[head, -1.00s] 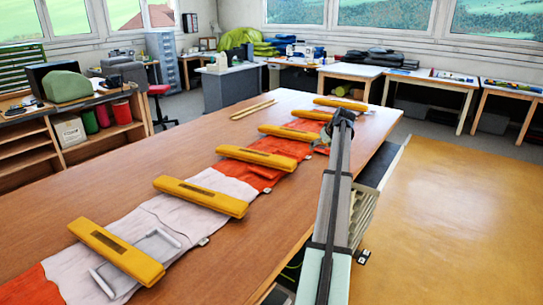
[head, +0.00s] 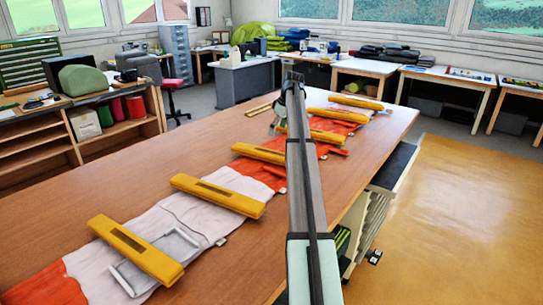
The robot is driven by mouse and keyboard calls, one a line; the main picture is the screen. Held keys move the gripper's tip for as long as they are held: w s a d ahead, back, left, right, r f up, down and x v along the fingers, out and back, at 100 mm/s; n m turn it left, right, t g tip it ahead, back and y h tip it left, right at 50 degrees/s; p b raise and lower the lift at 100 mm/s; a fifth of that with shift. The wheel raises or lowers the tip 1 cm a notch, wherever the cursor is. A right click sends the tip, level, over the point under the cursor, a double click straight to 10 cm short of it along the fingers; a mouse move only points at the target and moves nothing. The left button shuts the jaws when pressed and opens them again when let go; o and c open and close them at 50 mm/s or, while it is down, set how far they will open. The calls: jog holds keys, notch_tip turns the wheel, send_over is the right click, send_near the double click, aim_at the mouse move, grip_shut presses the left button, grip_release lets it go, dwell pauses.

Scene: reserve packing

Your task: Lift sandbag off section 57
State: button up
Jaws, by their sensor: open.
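Several long yellow sandbags lie in a row across a white and orange fabric strip (head: 197,220) on the long wooden table. The nearest sandbag (head: 135,250) crosses a pale rectangular frame (head: 182,240). Others are a second sandbag (head: 217,196), a third (head: 258,153), one partly behind my arm (head: 328,137), one beyond it (head: 338,115) and the farthest (head: 356,102). No section number is readable, so I cannot tell which is section 57. My gripper (head: 276,128) is small in view, open and empty, above the far part of the strip, left of the partly hidden sandbag.
The wooden table (head: 130,185) has bare room left of the strip. Two thin wooden sticks (head: 259,109) lie near its far end. A shelf with red and green rolls (head: 114,110) stands at left. The yellow floor (head: 440,220) at right is clear.

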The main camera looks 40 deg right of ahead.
aim_at(270, 152)
jog(key=p+x, duration=0.2)
jog(key=x, duration=0.6)
jog(key=shift+f, duration=0.2)
jog(key=shift+p+x, duration=1.05)
jog(key=shift+x, duration=1.55)
jog(key=shift+s, duration=0.15)
jog(key=c, duration=1.6)
grip_shut()
